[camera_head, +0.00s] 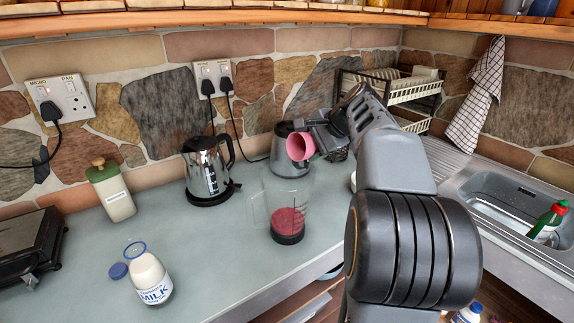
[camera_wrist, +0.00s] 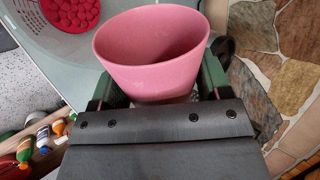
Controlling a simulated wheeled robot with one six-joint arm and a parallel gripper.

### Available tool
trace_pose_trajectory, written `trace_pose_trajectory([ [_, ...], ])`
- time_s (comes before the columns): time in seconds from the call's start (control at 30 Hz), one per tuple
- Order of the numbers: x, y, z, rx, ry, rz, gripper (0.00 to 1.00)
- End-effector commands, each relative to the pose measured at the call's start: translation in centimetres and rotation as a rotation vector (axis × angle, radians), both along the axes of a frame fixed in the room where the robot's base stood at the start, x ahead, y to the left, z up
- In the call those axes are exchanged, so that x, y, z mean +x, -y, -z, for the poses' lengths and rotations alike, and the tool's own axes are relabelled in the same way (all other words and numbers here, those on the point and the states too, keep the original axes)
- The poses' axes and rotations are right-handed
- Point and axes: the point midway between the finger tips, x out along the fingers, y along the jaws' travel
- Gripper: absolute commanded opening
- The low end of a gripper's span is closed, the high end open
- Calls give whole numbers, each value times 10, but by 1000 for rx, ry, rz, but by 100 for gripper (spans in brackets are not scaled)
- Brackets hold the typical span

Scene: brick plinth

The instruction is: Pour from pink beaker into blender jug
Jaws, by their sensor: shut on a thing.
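The pink beaker (camera_head: 299,146) is held by my gripper (camera_head: 318,137), above the blender jug in the head view. It is tilted well over, with its mouth toward the left. In the wrist view the beaker (camera_wrist: 150,50) sits between the green fingers of my gripper (camera_wrist: 163,88); no contents show in the part of its inside that I see. The clear blender jug (camera_head: 290,192) stands upright on the counter with red matter in its bottom. The wrist view shows the jug (camera_wrist: 32,50) at upper left, with the red matter inside.
A steel kettle (camera_head: 207,170) and a grey appliance (camera_head: 290,163) stand behind the jug. A sink (camera_head: 515,205) and dish rack (camera_head: 415,92) are at right.

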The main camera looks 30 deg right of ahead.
Motion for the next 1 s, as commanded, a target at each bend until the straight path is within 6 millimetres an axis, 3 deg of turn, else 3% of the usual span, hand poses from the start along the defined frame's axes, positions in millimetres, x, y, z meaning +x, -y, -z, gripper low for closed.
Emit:
trace_pose_trajectory([
  [0.1, 3, 17, -1, 112, -26, 4, 44],
  [0.3, 4, 17, -10, 257, -58, 2, 44],
  [0.4, 4, 19, 3, 401, -94, 2, 44],
  [0.77, 5, 22, -10, 675, -153, 1, 44],
  [1.0, 9, 38, 13, 883, -201, 0, 44],
])
